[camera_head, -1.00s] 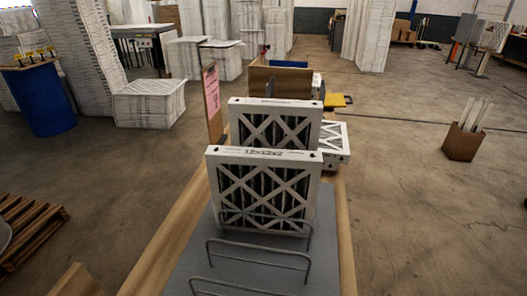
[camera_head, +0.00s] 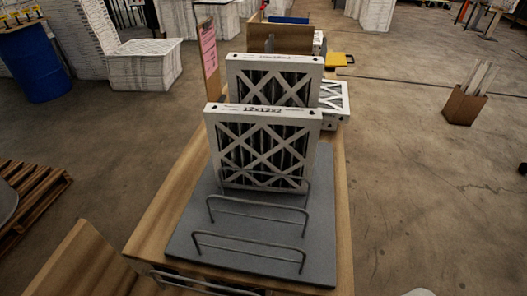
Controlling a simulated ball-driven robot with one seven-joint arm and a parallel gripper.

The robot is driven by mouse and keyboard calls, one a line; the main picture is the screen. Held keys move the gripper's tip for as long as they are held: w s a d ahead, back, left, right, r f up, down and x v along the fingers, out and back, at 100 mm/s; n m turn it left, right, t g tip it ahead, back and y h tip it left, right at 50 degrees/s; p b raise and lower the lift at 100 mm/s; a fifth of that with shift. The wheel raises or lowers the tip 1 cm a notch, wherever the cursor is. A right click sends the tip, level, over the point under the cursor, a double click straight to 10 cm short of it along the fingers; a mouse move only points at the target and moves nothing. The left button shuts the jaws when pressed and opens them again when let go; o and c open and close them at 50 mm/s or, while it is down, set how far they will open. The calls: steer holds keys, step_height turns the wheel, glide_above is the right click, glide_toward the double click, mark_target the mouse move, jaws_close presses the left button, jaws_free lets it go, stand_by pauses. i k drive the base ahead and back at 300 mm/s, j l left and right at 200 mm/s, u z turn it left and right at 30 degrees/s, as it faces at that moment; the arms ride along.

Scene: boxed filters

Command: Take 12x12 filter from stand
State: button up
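The front filter (camera_head: 262,150) has a white frame with a crossed lattice over dark pleats. Its top edge reads "12x12x2". It stands upright in the grey wire stand (camera_head: 250,246), whose plate and several wire loops show in front of it. A second, similar filter (camera_head: 273,82) stands upright right behind it, its lower part hidden. A third white lattice-framed filter (camera_head: 333,103) shows at the right behind them, partly hidden. My gripper is not in view.
The stand sits on a long wooden table (camera_head: 164,222). A pink sign (camera_head: 208,46) on a board rises at its left. A wooden box (camera_head: 281,38) stands at the back. A blue barrel (camera_head: 33,62) and pallet (camera_head: 30,195) are left, a brown bin (camera_head: 464,104) right.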

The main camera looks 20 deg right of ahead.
mark_target(282, 140)
steer(key=l+u, duration=0.2)
steer(key=u, duration=0.25)
steer(key=l+u, duration=0.2)
steer(key=u, duration=0.25)
steer(key=l+u, duration=0.1)
steer(key=l, duration=0.3)
steer(key=k+l, duration=0.15)
steer(key=l, duration=0.2)
steer(key=l+u, duration=0.15)
steer(key=l, duration=0.25)
steer(key=k+l+u, duration=0.1)
steer(key=l, duration=0.3)
steer(key=k+l+u, duration=0.1)
steer(key=l, duration=0.25)
steer(key=k, duration=0.05)
